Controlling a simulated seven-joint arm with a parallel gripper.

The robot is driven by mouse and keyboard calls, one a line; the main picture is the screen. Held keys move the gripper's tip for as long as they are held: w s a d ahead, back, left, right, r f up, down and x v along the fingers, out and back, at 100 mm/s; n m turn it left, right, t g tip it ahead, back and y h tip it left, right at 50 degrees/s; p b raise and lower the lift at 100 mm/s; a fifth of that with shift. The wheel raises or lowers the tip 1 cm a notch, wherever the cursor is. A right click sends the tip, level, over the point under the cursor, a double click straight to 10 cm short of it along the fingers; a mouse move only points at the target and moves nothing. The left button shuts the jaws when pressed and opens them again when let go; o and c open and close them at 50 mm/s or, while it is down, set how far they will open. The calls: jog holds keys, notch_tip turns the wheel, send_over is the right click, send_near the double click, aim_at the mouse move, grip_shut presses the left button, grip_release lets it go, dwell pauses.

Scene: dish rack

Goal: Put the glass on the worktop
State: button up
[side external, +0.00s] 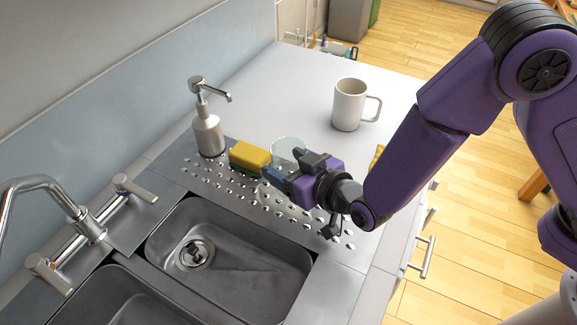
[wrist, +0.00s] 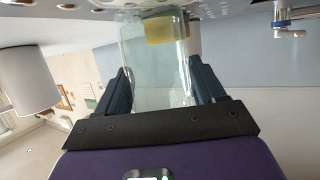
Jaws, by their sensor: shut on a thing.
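My gripper (side external: 282,170) is low over the perforated metal drainboard (side external: 215,185), shut on the clear glass (side external: 288,147). In the wrist view the glass (wrist: 152,75) stands between the two dark fingers (wrist: 160,88), one on each side. In the side view the gripper hides much of its lower part. Its base end is close to the drainboard; I cannot tell whether it touches. The pale grey worktop (side external: 290,85) lies beyond the drainboard.
A yellow sponge (side external: 249,157) is close to the glass on the left. A soap dispenser (side external: 208,132) stands at the drainboard's back left. A white mug (side external: 348,105) stands on the worktop. The sink (side external: 235,260) is in front. The worktop left of the mug is clear.

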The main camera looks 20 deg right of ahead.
jog(key=shift+f, duration=0.35)
jog(key=shift+f, duration=0.15)
jog(key=o, duration=1.2)
jog(key=v, duration=1.7)
jog(key=shift+d+f, duration=0.15)
jog(key=shift+d, duration=0.2)
jog(key=shift+s, duration=0.15)
